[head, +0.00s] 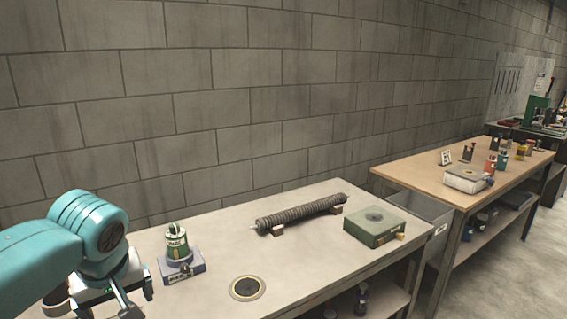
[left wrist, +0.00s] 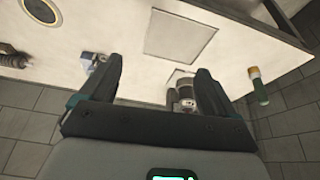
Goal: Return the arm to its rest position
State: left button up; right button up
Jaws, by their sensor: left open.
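My left arm comes in from the left in the head view, and its gripper (head: 136,299) is low near the front left of the grey table (head: 215,240), cut by the bottom edge. In the left wrist view the gripper (left wrist: 159,70) has its two dark fingers wide apart. A grey cylindrical object (left wrist: 186,94) shows beyond and between them; I see no contact. The ribbed dark mesh tube (head: 300,213) lies on small supports towards the back of the table, well away from the gripper. My right gripper is in neither view.
A green cylinder (head: 177,245) stands on a blue-grey base (head: 182,268) right of my gripper. A round dark disc (head: 247,288) is in the tabletop. A green box (head: 375,227) sits at the table's right. A wooden bench (head: 410,172) stands beyond. A block wall runs behind.

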pick_arm(q)
jog(key=d+f+m+g+h+p, duration=0.1)
jog(key=d+f+m, duration=0.15)
jog(key=f, duration=0.45)
jog(key=d+f+m+h+p, duration=0.1)
jog(key=d+f+h, duration=0.1)
jog(key=d+f, duration=0.35)
jog(key=d+f+m+g+h+p, duration=0.1)
jog(key=d+f+p, duration=0.1)
jog(key=f, duration=0.7)
jog(key=s+d+f+h+p, duration=0.1)
jog(key=s+d+f+p, duration=0.1)
jog(key=s+f, duration=0.5)
jog(key=s+d+f+g+h+p, duration=0.1)
jog(key=s+d+f+p, duration=0.1)
jog(key=s+f, duration=0.6)
jog(key=s+d+m, duration=0.1)
jog(key=s, duration=0.2)
jog(key=shift+s+d+f+h, duration=0.15)
jog(key=shift+d+h, duration=0.15)
jog(key=shift+d, duration=0.05)
